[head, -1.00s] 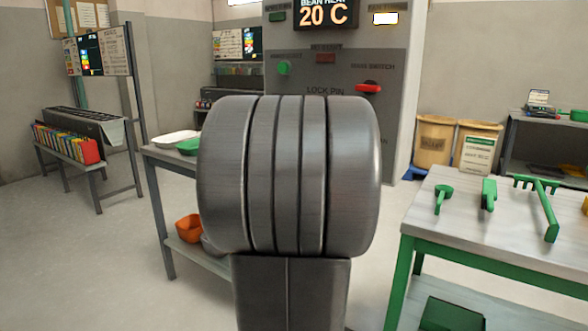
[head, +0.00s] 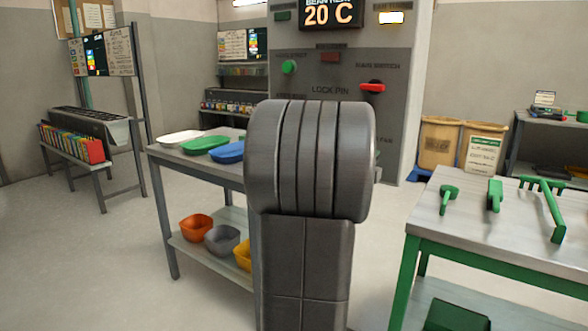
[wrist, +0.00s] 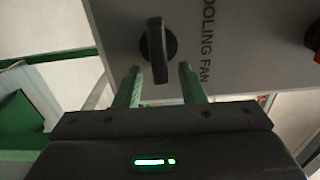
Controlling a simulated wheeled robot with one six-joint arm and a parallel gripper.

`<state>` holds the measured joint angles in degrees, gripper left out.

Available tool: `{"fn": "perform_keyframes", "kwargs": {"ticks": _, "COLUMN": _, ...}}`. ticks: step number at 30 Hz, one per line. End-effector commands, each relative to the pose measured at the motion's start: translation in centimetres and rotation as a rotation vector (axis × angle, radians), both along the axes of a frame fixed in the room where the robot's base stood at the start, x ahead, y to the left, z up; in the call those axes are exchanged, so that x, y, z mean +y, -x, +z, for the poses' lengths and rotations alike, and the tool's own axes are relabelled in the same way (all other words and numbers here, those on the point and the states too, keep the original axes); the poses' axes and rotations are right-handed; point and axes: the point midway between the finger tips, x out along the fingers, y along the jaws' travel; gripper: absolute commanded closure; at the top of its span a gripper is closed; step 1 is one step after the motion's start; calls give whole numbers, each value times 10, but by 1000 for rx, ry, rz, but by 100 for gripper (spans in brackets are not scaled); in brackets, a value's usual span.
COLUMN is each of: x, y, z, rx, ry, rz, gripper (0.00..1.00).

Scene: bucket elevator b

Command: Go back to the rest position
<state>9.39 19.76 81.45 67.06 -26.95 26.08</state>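Beyond the fingertips is a black knob (wrist: 157,50) on a grey panel (wrist: 115,20) lettered "COOLING FAN". The knob looks apart from the fingers, but the exact gap is hard to tell. In the head view my own arm fills the middle and hides the gripper. It also covers part of the control panel (head: 345,130), which has a red switch (head: 372,87) and a green button (head: 289,67).
A grey table (head: 160,152) at the left holds white, green and blue trays, with bowls on its lower shelf. A green-framed table (head: 480,240) with green tools stands at the right. Two bins (head: 438,143) stand behind it.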

Motion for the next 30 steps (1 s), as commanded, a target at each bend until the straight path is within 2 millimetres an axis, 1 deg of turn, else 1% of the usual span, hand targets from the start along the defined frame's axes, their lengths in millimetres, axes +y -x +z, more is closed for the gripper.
{"fn": "perform_keyframes", "kwargs": {"ticks": 5, "x": 11, "y": 15, "z": 1, "rx": -2, "ry": -2, "rz": 3, "gripper": 64}}
{"fn": "perform_keyframes", "kwargs": {"ticks": 23, "x": 76, "y": 112, "z": 1, "rx": -3, "ry": -4, "rz": 4, "gripper": 64}}
{"fn": "perform_keyframes", "kwargs": {"ticks": 24, "x": 77, "y": 114, "z": 0, "rx": 0, "ry": -4, "rz": 1, "gripper": 64}}
{"fn": "perform_keyframes", "kwargs": {"ticks": 27, "x": 62, "y": 92, "z": -3, "rx": -1, "ry": -3, "rz": -4, "gripper": 64}}
{"fn": "perform_keyframes", "kwargs": {"ticks": 30, "x": 50, "y": 76, "z": -3, "rx": -1, "ry": -4, "rz": -3, "gripper": 64}}
